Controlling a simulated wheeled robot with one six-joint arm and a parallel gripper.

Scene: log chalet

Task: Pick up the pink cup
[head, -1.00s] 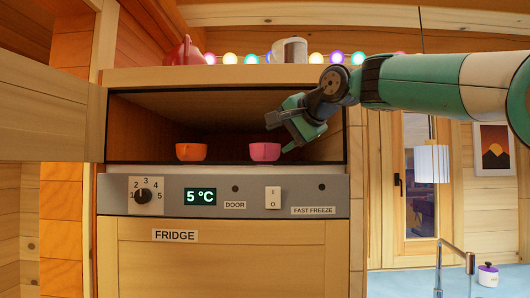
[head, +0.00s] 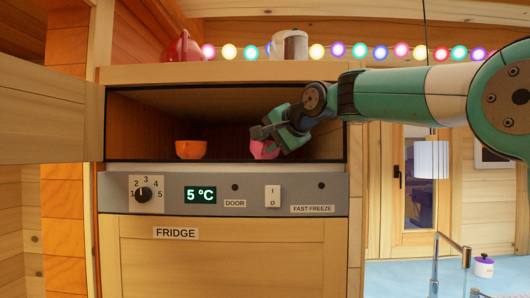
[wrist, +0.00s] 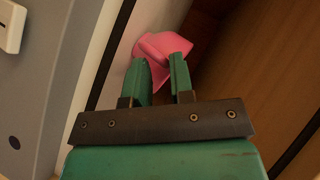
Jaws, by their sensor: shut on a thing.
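The pink cup (head: 264,146) is inside the open compartment above the fridge panel, at its right side, and looks tilted. My gripper (head: 272,136) is shut on it, reaching in from the right. In the wrist view the two green fingers of my gripper (wrist: 164,72) hold the pink cup (wrist: 160,46) between their tips. The fingers hide part of the cup. I cannot tell whether its base touches the compartment floor.
An orange cup (head: 191,150) stands to the left in the same compartment (head: 225,122). A cabinet door (head: 50,115) stands open at the left. A red teapot (head: 183,48) and a white-and-brown mug (head: 290,44) stand on top. The fridge control panel (head: 225,194) lies just below the opening.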

